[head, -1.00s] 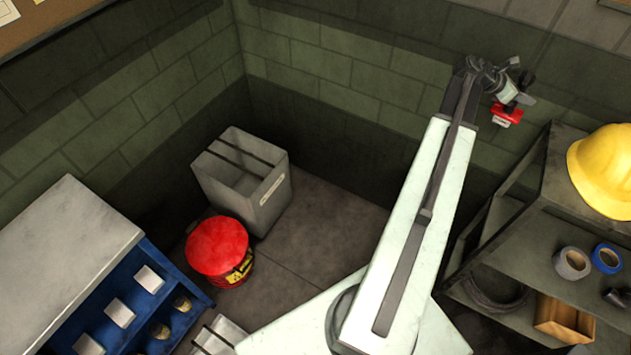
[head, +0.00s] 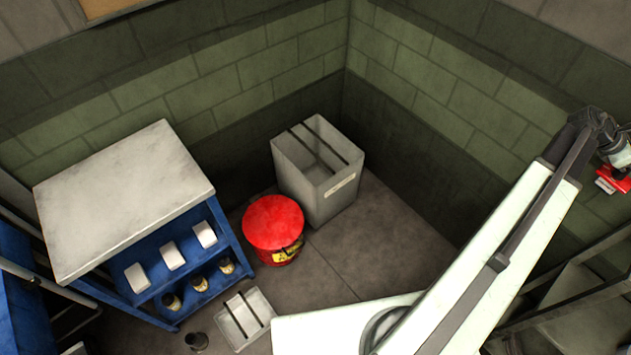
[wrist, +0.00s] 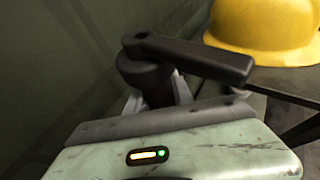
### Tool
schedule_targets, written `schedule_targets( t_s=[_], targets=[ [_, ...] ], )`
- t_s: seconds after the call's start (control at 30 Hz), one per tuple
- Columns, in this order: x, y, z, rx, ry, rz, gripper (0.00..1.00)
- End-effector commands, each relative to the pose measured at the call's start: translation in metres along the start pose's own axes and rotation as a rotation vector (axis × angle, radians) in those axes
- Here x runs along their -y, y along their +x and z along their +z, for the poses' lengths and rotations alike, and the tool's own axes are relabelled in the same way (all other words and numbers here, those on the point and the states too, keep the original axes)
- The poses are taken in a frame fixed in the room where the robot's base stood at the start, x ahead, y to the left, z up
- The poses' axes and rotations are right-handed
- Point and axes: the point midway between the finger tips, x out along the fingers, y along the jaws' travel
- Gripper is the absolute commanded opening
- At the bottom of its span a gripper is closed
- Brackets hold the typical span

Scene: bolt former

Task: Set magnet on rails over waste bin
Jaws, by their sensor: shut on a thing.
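The magnet (head: 614,180) is a red block with a pale underside, at the right edge of the head view and partly cut off. My gripper (head: 618,158) is shut on it and holds it up in the air, near the right wall. The waste bin (head: 318,185) is a tall, open grey box with a pale label, standing on the floor near the room's corner. Two dark rails (head: 320,150) run across its top, with nothing resting on them. My gripper is far to the right of the bin. In the wrist view a dark bar hides much of the grasp.
A red can (head: 273,228) stands beside the bin. A smaller grey tray with two dark bars (head: 245,318) lies in front. A blue workbench (head: 125,200) stands at left. A yellow helmet (wrist: 265,30) sits on a shelf. Floor right of the bin is clear.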

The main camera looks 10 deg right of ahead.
Motion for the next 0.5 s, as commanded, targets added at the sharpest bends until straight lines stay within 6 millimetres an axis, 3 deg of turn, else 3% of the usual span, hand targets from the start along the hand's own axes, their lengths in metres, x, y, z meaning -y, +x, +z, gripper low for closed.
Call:
schedule_targets(
  t_s=[0.27,0.37,0.5],
  targets=[
    [0.0,-0.002,0.004,0.001,-0.001,0.001,0.0],
    [0.0,-0.007,0.018,0.002,-0.001,0.0,0.0],
    [0.0,-0.023,0.056,0.002,-0.001,0.0,0.0]
  ],
)
